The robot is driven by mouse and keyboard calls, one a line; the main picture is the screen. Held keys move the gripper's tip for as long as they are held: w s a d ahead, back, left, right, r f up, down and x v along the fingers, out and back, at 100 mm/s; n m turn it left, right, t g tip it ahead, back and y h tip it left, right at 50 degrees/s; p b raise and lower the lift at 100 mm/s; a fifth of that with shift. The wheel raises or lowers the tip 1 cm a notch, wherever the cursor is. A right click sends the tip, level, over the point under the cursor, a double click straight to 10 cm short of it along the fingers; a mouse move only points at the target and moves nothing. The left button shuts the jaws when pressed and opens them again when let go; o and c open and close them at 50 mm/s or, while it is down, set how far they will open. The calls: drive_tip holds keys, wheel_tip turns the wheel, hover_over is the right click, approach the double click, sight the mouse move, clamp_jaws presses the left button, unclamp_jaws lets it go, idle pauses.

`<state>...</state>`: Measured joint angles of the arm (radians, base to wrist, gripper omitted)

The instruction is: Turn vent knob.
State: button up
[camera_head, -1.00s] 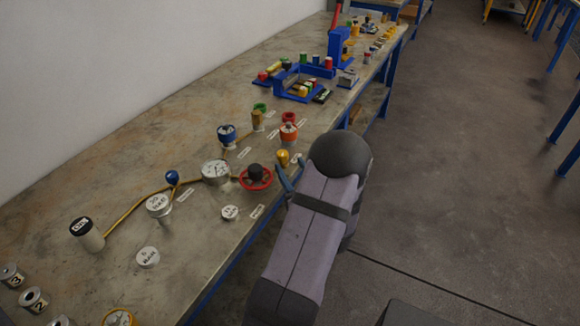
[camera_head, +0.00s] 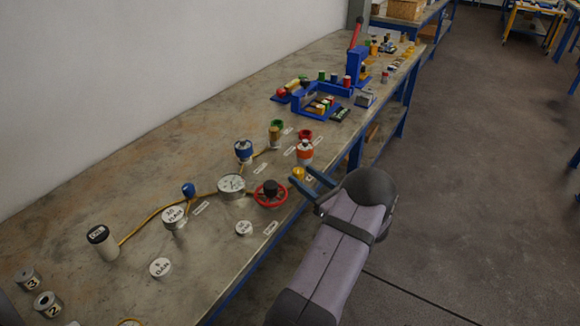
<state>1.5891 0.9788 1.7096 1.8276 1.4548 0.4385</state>
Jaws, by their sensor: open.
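My gripper (camera_head: 300,176) is open at the front edge of the bench, its two blue fingers spread. A small yellow knob (camera_head: 298,172) shows between the fingertips; I cannot tell whether they touch it. Just left of it is a red handwheel (camera_head: 261,197) with a black ball-shaped top (camera_head: 269,187). A blue knob (camera_head: 188,189) stands further left, near the yellow line. The small white labels are too small to read, so I cannot tell which knob is the vent knob.
A round gauge (camera_head: 231,185) stands left of the handwheel.

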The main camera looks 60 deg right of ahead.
sight(294, 170)
drive_tip(key=shift+d, duration=0.1)
drive_tip(key=shift+p+x, duration=0.65)
drive_tip(key=shift+x, duration=3)
drive_tip(key=shift+f, duration=0.1)
drive_tip(key=c, duration=1.1)
